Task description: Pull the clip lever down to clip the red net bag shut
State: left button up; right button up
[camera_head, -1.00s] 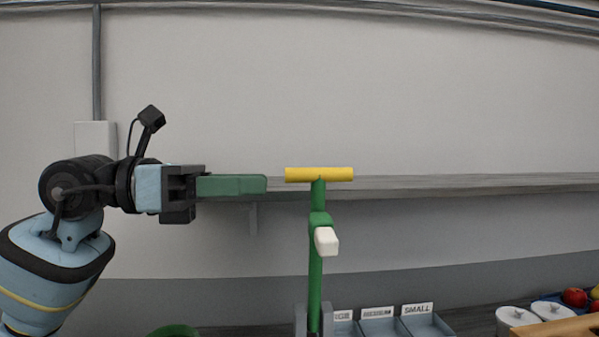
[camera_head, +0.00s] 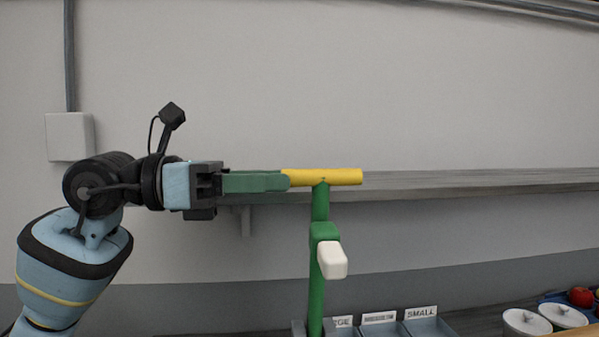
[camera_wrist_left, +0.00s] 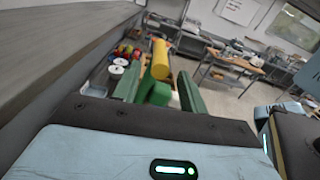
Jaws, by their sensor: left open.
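The clip lever's yellow crossbar handle (camera_head: 335,177) sits level on top of an upright green post (camera_head: 317,290). A white block (camera_head: 332,260) juts from a green collar on the post. My left gripper (camera_head: 286,181) is level with the yellow handle, its fingertips at the handle's left end. In the left wrist view its two green fingers (camera_wrist_left: 158,88) are open, and the yellow handle (camera_wrist_left: 160,60) shows in the gap between them. I cannot tell whether they touch it. No red net bag can be made out. My right gripper is not in view.
A grey shelf (camera_head: 450,182) runs along the wall behind the post. Labelled bins (camera_head: 430,327) stand low behind the post. White round pots (camera_head: 527,322) and red fruit (camera_head: 581,296) are at the lower right. The air above the handle is clear.

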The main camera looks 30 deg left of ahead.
aim_at(294, 176)
pick_arm(q)
jog(key=x, duration=0.3)
jog(key=shift+w+d+r+p, duration=0.2)
jog(key=shift+d+r+p, duration=0.1)
jog(key=shift+p, duration=0.1)
jog(key=shift+w+d+f, duration=0.25)
jog(key=shift+w+d, duration=0.15)
grip_shut()
